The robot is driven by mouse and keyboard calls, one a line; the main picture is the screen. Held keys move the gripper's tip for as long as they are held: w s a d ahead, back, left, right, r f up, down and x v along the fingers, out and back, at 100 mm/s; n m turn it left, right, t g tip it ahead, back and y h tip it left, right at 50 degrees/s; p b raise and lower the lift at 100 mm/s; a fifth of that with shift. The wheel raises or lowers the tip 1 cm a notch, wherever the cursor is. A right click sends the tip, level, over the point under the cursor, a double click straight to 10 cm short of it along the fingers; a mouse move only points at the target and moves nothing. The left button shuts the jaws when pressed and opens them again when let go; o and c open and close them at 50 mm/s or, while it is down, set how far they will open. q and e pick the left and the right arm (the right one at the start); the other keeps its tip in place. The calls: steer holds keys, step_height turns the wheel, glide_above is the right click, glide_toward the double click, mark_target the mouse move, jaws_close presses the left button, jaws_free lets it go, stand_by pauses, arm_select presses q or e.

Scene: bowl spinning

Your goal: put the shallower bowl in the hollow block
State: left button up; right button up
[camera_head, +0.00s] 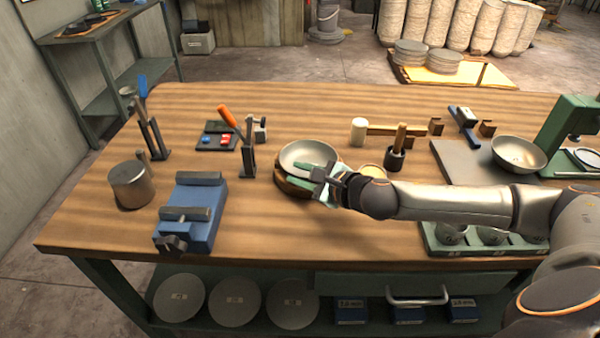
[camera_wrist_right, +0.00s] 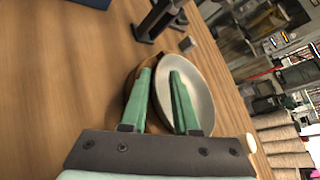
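A wide, pale metal bowl (camera_head: 309,154) is at the hollow wooden block (camera_head: 290,186) in the middle of the bench. The block's brown edge shows below and left of the bowl. In the right wrist view the bowl (camera_wrist_right: 186,92) sits to one side over the block (camera_wrist_right: 133,91); how deep it sits is hidden. My right gripper (camera_wrist_right: 161,72) has its green fingers apart, one inside the bowl and one outside, with the rim between them. A second bowl (camera_head: 519,153), deeper-looking, stands on the right. My left gripper is not in view.
A mallet (camera_head: 395,130) lies behind my right arm. A metal plate (camera_head: 455,165) bears the second bowl.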

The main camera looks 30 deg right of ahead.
steer(key=shift+o, duration=0.2)
steer(key=shift+r, duration=0.1)
arm_select(q)
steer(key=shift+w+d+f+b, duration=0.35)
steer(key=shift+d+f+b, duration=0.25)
steer(key=shift+b, duration=0.45)
arm_select(e)
steer(key=v, duration=1.2)
steer(key=shift+r, duration=0.3)
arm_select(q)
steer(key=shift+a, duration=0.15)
